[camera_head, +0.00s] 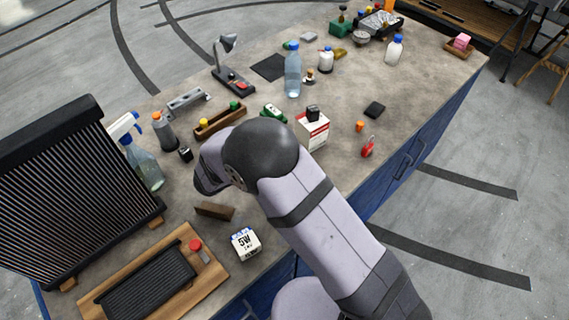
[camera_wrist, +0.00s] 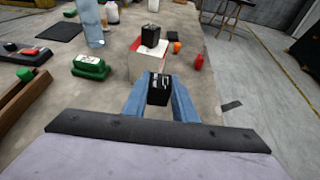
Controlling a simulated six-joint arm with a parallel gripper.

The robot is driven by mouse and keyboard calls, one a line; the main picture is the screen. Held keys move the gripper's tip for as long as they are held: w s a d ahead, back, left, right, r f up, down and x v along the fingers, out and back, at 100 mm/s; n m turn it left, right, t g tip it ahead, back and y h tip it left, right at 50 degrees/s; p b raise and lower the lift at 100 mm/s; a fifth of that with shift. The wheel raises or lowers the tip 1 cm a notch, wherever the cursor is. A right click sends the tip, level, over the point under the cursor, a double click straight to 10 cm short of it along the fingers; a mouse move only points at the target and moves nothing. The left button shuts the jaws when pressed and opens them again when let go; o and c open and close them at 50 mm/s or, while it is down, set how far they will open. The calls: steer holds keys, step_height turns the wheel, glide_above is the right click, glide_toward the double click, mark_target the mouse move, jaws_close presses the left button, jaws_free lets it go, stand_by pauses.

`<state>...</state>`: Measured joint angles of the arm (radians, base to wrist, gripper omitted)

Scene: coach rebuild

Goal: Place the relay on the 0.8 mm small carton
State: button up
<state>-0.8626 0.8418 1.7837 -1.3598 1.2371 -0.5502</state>
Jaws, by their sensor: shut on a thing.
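My gripper (camera_wrist: 158,86) is in the wrist view, its two blue fingers closed on a small black block, the relay (camera_wrist: 158,97). A white and red carton (camera_wrist: 146,65) stands just beyond the fingertips, partly hidden by them. I cannot read 0.8 mm on it. Another black block (camera_wrist: 151,36) rests on top of this carton. In the head view the carton (camera_head: 313,135) stands right of my arm with that black block (camera_head: 313,112) on top. My gripper and the held relay are hidden behind my arm there.
A clear bottle (camera_head: 292,72) stands behind. A white 5W carton (camera_head: 244,244) stands near the front edge.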

steer(key=s+a+r+n+t+y, duration=0.1)
steer(key=s+a+r+n, duration=0.1)
steer(key=s+a+r, duration=0.45)
steer(key=s+d+f+m+g+h, duration=0.2)
steer(key=s+d+m, duration=0.1)
steer(key=s+d, duration=0.3)
steer(key=shift+a+f+p, duration=0.15)
steer(key=shift+f+p, duration=0.55)
steer(key=shift+f, duration=1.75)
steer(key=shift+a+f+p, duration=0.1)
steer(key=shift+f+p, duration=0.6)
steer(key=shift+f, duration=1.75)
steer(key=shift+f, duration=0.1)
steer(key=o, duration=1)
steer(key=shift+o, duration=0.2)
